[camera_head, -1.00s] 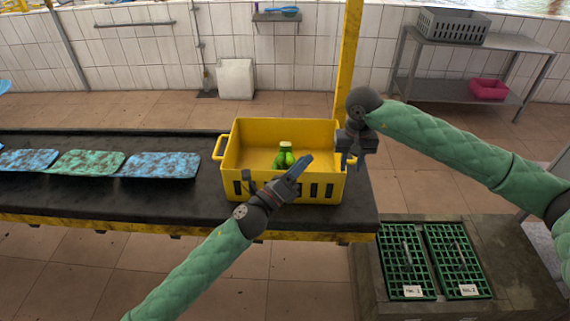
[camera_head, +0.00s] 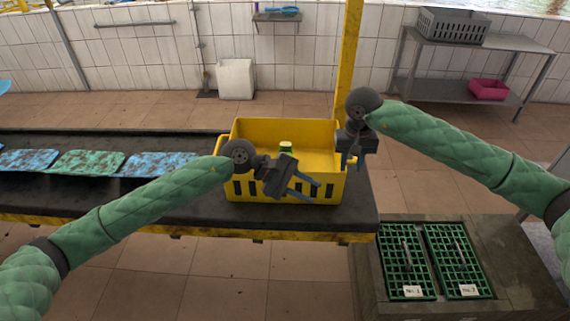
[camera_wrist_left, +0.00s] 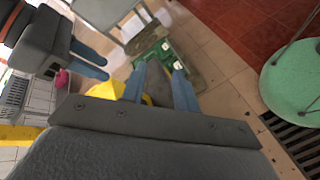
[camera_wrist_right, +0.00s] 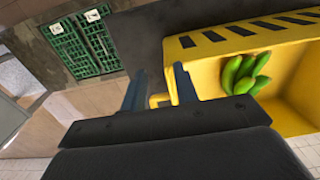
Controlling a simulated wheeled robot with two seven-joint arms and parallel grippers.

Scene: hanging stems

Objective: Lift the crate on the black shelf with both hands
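The yellow crate (camera_head: 312,131) stands on the black shelf (camera_head: 190,198) near its right end. Green bananas (camera_wrist_right: 245,72) lie inside it; in the head view they are mostly hidden behind my left arm. In the left wrist view, part of the crate (camera_wrist_left: 106,92) shows beside the fingers. My right gripper (camera_head: 350,160) is at the crate's right end, pointing down and open. In the right wrist view, the crate's handle (camera_wrist_right: 160,100) shows between its fingers.
Blue and green mottled mats (camera_head: 88,162) lie along the shelf to the left. A yellow post (camera_head: 348,60) rises behind the crate. Green grid trays (camera_head: 408,262) sit on a low block at the lower right. A metal table (camera_head: 480,42) stands at the back right.

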